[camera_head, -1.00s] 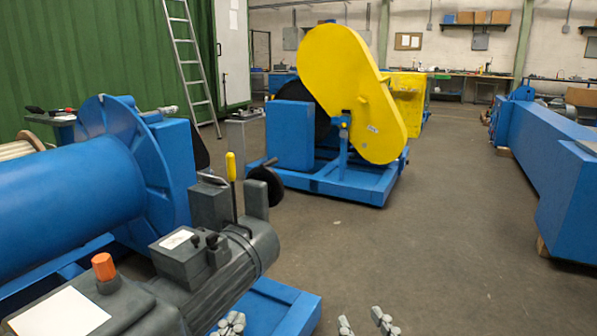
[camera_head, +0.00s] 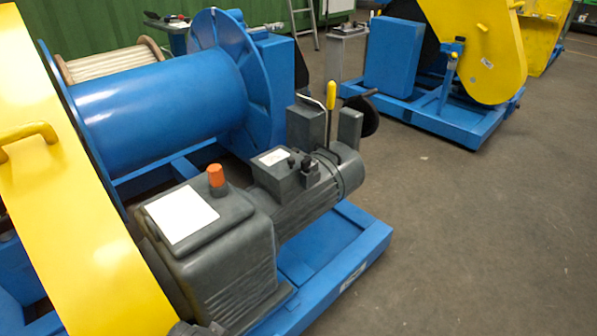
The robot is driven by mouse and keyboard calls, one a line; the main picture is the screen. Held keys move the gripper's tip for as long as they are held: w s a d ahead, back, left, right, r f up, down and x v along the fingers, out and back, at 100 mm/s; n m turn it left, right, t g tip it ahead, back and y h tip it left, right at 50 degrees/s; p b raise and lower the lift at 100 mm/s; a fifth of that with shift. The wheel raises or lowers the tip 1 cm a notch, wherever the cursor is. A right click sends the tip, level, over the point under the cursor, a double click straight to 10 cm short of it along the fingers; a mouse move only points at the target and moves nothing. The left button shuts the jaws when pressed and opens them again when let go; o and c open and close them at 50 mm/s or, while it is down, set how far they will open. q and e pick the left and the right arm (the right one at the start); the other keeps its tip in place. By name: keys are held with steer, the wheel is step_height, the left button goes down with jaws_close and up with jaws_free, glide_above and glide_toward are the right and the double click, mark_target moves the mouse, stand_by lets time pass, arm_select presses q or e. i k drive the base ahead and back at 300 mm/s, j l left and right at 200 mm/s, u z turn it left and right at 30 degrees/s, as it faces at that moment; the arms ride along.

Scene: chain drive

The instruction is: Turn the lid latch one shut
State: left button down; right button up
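A large yellow guard (camera_head: 78,215), likely the lid, slants down the left edge of the head view. It has a yellow bar handle (camera_head: 30,136). I cannot make out a lid latch on the part that shows; the guard's lower end and left side are cut off. Neither gripper can be made out. A dark grey piece at the bottom edge is too cut off to identify.
A grey motor and gearbox (camera_head: 215,245) with an orange cap (camera_head: 216,175) sits on a blue frame (camera_head: 335,262). A yellow-tipped lever (camera_head: 331,96) stands behind it. A blue drum (camera_head: 160,110) lies beyond. The floor (camera_head: 480,230) at right is clear.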

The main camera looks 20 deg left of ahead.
mark_target(305, 164)
steer(key=i+l+u, duration=0.15)
steer(key=u, duration=0.25)
steer(key=i+l+u, duration=0.1)
steer(key=u, duration=0.25)
steer(key=l+u, duration=0.4)
steer(key=i+l+u, duration=0.2)
steer(key=l, duration=0.3)
steer(key=l+u, duration=0.2)
steer(key=l, duration=0.35)
